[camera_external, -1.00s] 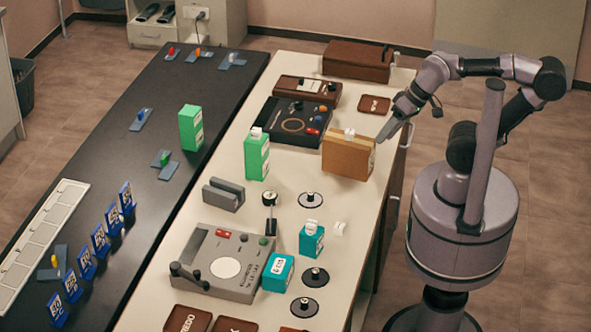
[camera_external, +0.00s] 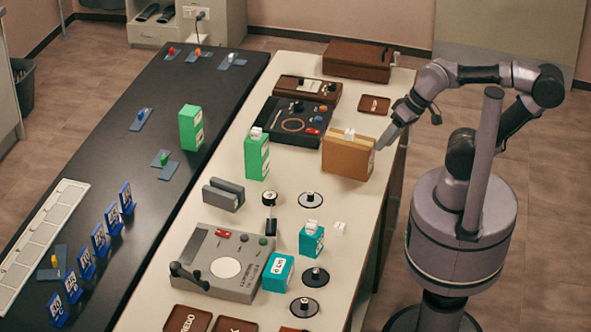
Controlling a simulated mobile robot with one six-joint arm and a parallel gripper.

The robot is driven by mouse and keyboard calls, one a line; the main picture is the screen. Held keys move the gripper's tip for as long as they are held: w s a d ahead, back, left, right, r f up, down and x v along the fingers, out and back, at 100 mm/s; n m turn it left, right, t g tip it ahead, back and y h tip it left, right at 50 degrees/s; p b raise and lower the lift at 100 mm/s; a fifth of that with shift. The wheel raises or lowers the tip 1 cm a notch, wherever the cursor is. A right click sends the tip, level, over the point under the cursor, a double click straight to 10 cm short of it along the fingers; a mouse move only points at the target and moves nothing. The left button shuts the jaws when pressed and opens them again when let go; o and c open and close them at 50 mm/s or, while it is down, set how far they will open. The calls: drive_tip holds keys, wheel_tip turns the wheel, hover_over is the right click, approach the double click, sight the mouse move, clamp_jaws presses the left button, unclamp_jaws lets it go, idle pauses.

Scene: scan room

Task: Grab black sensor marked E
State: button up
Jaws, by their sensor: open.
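Several round black pieces with a small knob or cap on top stand on the white table. One black disc (camera_external: 310,204) is near the middle, another (camera_external: 322,284) is nearer the front right, and a third (camera_external: 304,312) is in front of that. A small black cylinder (camera_external: 269,200) stands left of the first disc. I cannot read a letter E on any of them. My gripper (camera_external: 384,141) is open and empty, pointing down and left. It is at the table's right edge, beside the tan box and well behind the discs.
The tan box (camera_external: 347,159) is close to my gripper. A green box (camera_external: 256,158), two teal boxes (camera_external: 312,244) (camera_external: 277,273) and a grey console (camera_external: 222,262) stand on the white table (camera_external: 349,208). A brown case (camera_external: 357,61) is at the back. A black table (camera_external: 173,200) runs alongside.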

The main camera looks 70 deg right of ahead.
drive_tip(key=shift+o, duration=0.4)
drive_tip(key=o, duration=0.4)
